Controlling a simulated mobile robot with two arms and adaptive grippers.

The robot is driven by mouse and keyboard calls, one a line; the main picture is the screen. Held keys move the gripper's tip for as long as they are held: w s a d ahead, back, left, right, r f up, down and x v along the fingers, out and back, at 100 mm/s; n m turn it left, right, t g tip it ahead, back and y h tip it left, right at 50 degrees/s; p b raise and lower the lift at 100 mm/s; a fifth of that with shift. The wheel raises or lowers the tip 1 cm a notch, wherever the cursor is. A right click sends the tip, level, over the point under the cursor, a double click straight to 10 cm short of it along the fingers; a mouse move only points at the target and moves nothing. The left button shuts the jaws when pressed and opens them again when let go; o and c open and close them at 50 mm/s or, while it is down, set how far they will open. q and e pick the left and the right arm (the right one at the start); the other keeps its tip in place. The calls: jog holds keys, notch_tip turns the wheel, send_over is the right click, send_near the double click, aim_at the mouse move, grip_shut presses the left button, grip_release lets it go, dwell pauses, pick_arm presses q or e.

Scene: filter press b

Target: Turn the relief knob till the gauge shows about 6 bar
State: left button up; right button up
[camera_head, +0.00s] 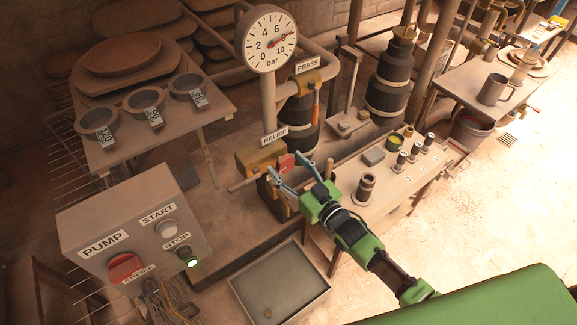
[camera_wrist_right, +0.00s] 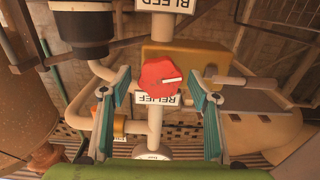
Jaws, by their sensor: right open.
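The red relief knob (camera_head: 287,161) sits on the brass block by the RELIEF label (camera_head: 275,135). In the wrist view the knob (camera_wrist_right: 160,84) is in the middle, with a white mark pointing right. My right gripper (camera_head: 287,165) is open at the knob. In the wrist view my right gripper (camera_wrist_right: 159,75) has one finger on each side of the knob, with visible gaps; depth is hard to tell. My left gripper is not in view.
A grey pump box (camera_head: 128,235) with START and STOP buttons stands at lower left. A PRESS lever with an orange handle (camera_head: 316,104) is above the knob. A tray (camera_head: 318,292) lies below, and a bench (camera_head: 400,188) is to the right.

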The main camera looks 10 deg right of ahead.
jog(key=c, duration=1.1)
jog(key=shift+c, duration=0.2)
jog(key=shift+n, duration=0.3)
